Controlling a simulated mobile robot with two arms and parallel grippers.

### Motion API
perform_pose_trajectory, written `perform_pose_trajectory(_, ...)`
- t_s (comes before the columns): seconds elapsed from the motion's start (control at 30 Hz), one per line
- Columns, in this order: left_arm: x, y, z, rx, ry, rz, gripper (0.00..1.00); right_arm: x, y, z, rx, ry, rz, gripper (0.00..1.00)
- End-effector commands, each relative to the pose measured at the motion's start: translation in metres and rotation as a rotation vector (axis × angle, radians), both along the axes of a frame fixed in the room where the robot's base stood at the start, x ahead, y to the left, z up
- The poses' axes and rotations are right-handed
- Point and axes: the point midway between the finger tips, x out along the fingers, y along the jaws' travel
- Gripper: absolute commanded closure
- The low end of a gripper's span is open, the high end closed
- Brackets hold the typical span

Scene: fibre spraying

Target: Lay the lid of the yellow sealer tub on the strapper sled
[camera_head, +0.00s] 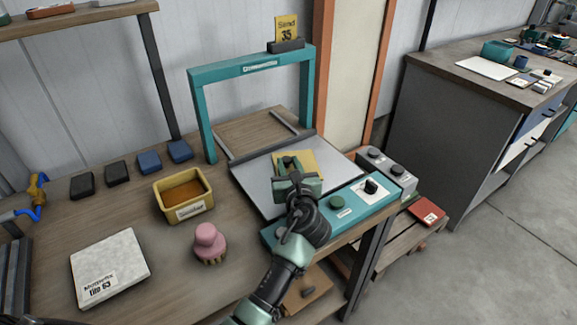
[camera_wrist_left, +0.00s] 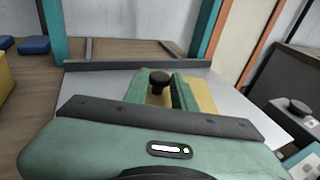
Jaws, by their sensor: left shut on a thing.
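The yellow sealer tub (camera_head: 163,208) stands open on the bench, with brown content showing inside. Its lid (camera_head: 312,163), a flat yellow plate with a black knob (camera_wrist_left: 158,78), is at the grey metal plate of the strapper sled (camera_head: 258,187), in front of the teal arch. My left gripper (camera_head: 288,163) is over the lid, its two green fingers (camera_wrist_left: 160,92) shut around the knob. The gripper hides part of the lid. I cannot tell whether the lid touches the plate or hovers just above it. My right gripper is not in view.
The teal arch (camera_head: 197,110) rises behind the plate. A teal control panel (camera_head: 350,207) with knobs runs along its front. A pink knobbed brush (camera_head: 209,240), a pale slab (camera_head: 110,268) and several dark and blue blocks (camera_head: 149,162) are on the bench to the left.

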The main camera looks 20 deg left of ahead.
Motion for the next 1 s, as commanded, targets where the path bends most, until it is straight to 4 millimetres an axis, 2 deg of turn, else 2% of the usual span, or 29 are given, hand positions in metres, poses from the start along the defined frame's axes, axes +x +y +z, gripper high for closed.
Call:
perform_pose_trajectory(0.27,0.0,0.0,-0.001,0.0,-0.001,0.0,1.0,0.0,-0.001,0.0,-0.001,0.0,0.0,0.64)
perform_pose_trajectory(0.3,0.0,0.0,-0.001,0.0,-0.001,0.0,0.69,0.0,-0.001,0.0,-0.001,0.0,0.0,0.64)
perform_pose_trajectory(0.37,0.0,0.0,-0.001,0.0,-0.001,0.0,0.52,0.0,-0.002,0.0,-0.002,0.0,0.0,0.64)
perform_pose_trajectory(0.73,0.0,0.0,0.002,0.0,-0.001,0.0,0.52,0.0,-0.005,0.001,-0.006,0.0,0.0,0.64)
perform_pose_trajectory(0.87,-0.014,-0.008,0.007,0.001,0.003,-0.001,0.52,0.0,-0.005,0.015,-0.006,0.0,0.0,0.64)
perform_pose_trajectory(1.0,-0.039,-0.022,0.013,0.001,0.004,-0.001,0.52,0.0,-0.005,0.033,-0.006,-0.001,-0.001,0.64)
